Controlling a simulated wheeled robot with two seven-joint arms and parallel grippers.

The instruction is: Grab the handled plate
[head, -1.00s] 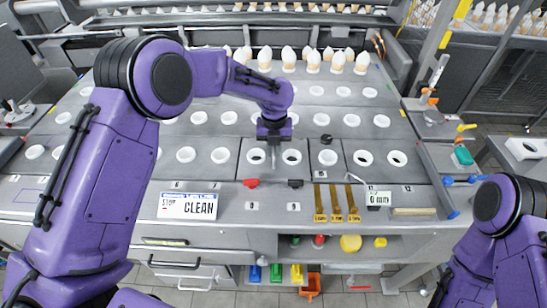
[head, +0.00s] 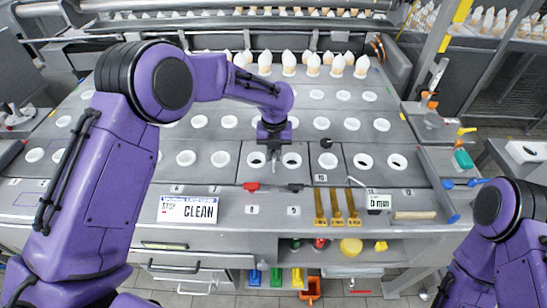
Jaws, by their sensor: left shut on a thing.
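The grey plate (head: 272,178) under my left gripper has two white-rimmed round holes, one on either side of the fingers. My left gripper (head: 273,163) points straight down at the middle of this plate, between the holes. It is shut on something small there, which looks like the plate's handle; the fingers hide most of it. The plate looks level with the deck around it, and I cannot tell if it is raised. My right gripper is out of view; only a part of my right arm shows at the lower right.
A black knob (head: 326,142) stands on the deck right of the gripper. White cones (head: 288,58) line the back. A CLEAN sign (head: 188,210), a red clip (head: 251,187) and several brass tools (head: 336,208) lie along the front edge. Coloured items sit on a lower shelf.

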